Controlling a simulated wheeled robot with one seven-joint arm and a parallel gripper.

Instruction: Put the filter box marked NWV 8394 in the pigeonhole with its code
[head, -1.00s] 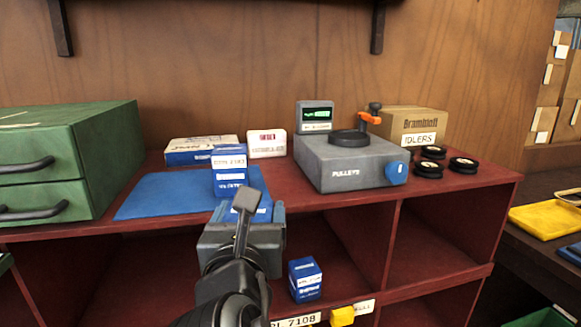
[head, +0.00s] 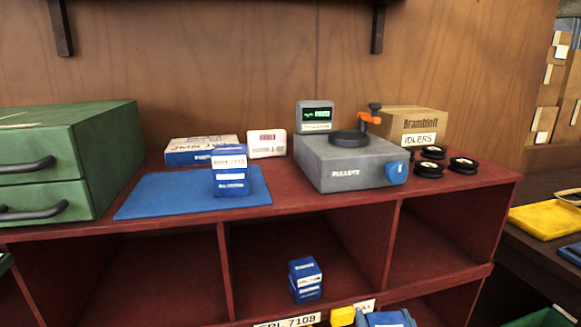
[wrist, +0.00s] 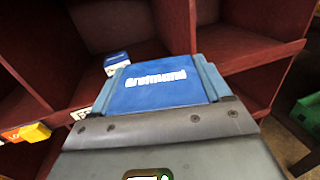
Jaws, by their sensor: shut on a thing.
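My gripper (wrist: 160,82) is shut on a blue filter box (wrist: 155,92) with white lettering. In the head view only the top of my gripper (head: 388,319) shows at the bottom edge, low in front of the rack. The held box's code is not visible, so I cannot tell if it is NWV 8394. A blue box (head: 231,172) stands on the blue mat (head: 150,198); its code is too blurred to read surely. Another blue box (head: 306,281) sits in the middle upper pigeonhole (head: 265,255) and also shows in the wrist view (wrist: 117,62).
A label ending 7108 (head: 287,321) and a yellow piece (head: 342,316) are on the shelf edge. The upper right pigeonhole (head: 440,245) looks empty.

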